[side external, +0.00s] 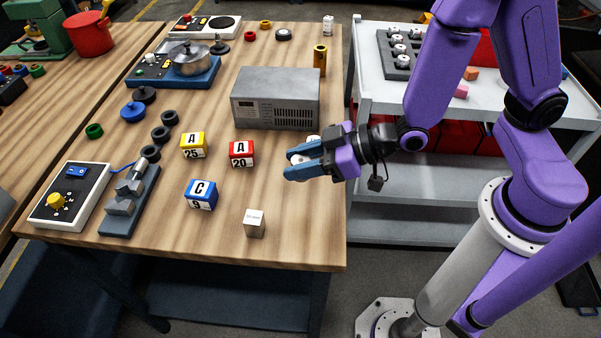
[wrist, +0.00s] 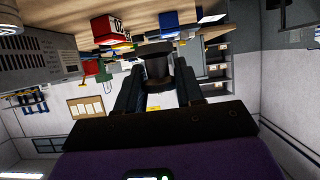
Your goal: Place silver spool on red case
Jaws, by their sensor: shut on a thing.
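My gripper (side external: 296,164) is over the right part of the wooden table, its blue fingers pointing left. It is shut on the silver spool (side external: 299,158), which shows pale between the fingers and is partly hidden by them. In the wrist view the spool (wrist: 156,66) is dark, a flanged shape between the fingertips. The red case (side external: 242,154), a small block marked A 20, stands on the table to the left of my gripper. It also shows in the wrist view (wrist: 107,28), up and left of the spool. Its top looks bare.
A yellow case (side external: 194,146) and a blue case (side external: 201,195) stand left of the red one. A grey metal box (side external: 276,98) stands behind it. A small pale cube (side external: 254,223) is in front. A vise (side external: 128,200) and control box (side external: 70,195) are at the left.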

